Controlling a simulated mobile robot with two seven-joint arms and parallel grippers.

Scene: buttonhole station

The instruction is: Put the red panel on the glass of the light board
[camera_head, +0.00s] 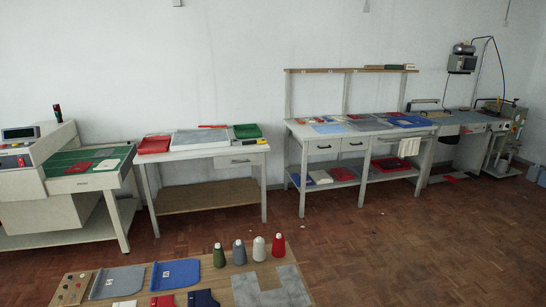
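Neither of my grippers is in view. A pale grey flat board (200,139) with a light rim lies on the middle table; it looks like the light board, and its top looks bare. Several red pieces show, and I cannot tell which is the red panel. A flat red piece (78,168) lies on the green bed of the machine at the left, beside a pale piece (106,165). Another red piece (162,301) lies at the bottom edge of the view on the near table, partly cut off. A red tray (155,144) stands left of the board.
A green tray (247,131) stands right of the board. The near wooden table (222,286) holds blue and grey pieces and several thread cones (239,252). A long workbench (297,128) with flat pieces and a shelf stands at the right. Wooden floor (380,245) is clear between the tables.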

